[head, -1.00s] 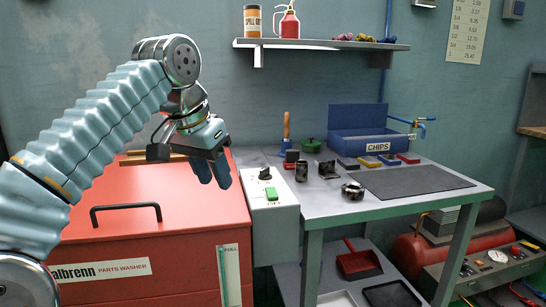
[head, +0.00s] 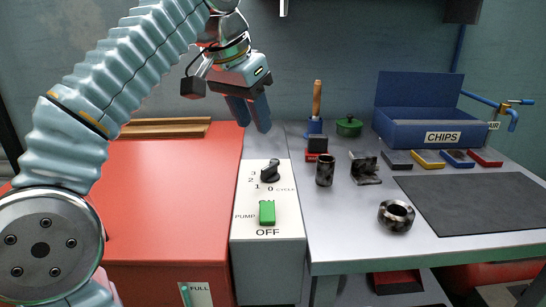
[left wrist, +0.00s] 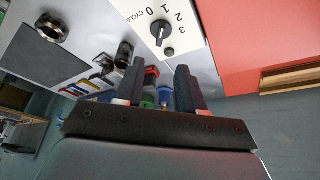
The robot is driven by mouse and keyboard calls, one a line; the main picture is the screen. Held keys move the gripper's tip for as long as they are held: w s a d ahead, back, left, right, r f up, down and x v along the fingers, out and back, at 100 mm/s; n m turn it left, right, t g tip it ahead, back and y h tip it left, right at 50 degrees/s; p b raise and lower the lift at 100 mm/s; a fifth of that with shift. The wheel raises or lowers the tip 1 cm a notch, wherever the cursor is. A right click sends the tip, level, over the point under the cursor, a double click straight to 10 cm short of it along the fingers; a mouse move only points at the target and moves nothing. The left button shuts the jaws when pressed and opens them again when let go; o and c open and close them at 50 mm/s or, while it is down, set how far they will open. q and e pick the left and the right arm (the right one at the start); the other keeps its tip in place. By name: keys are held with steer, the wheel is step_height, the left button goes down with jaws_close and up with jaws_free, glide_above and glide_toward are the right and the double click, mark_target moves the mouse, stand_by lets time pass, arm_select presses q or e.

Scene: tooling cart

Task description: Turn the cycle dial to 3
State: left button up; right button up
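The cycle dial (head: 270,172) is a black knob on the white control panel (head: 247,247), with the numerals 0 to 3 around its near and left sides. It also shows in the left wrist view (left wrist: 161,32), beyond the fingers. I cannot tell for sure which numeral its pointer marks. My left gripper (head: 248,114) hangs above and behind the dial, its fingers pointing down and apart from it. In the left wrist view the gripper (left wrist: 158,88) has two dark fingers spread with nothing between them. My right gripper is in neither view.
A green pump switch (head: 267,213) sits just in front of the dial, above the word OFF. The red parts washer lid (head: 170,200) lies left. On the grey bench right stand dark metal parts (head: 325,170), a ring (head: 396,215) and a blue chips bin (head: 420,130).

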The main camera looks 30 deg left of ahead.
mark_target(270, 166)
arm_select(q)
steer(key=x, duration=1.2)
steer(key=shift+s, duration=0.15)
jaws_close()
